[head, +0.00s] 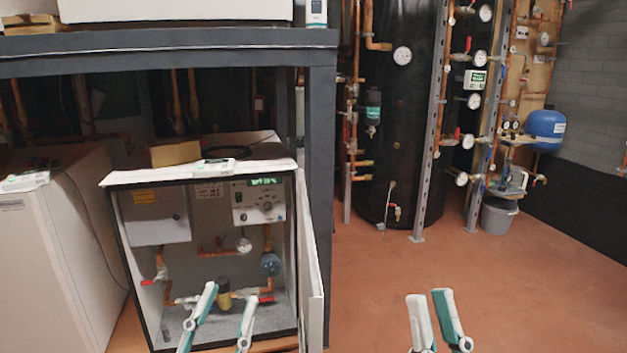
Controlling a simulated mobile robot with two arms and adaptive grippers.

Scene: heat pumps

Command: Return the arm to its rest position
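My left gripper (222,318) shows at the bottom, in front of the open heat pump cabinet (123,263). Its two white and teal fingers are apart with nothing between them. My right gripper (434,320) shows at the bottom right of centre, over the bare red floor. Its two fingers are spread apart a little and hold nothing. Both grippers point forward and upward in the picture. The arms behind them are mostly cut off by the lower edge.
The cabinet's door (311,262) stands open at its right side. A dark frame post (319,190) rises beside it. Pipes (266,243) and a control panel (258,200) are inside. A black tank (400,125) and grey bucket (497,216) stand behind. The red floor (520,290) is clear.

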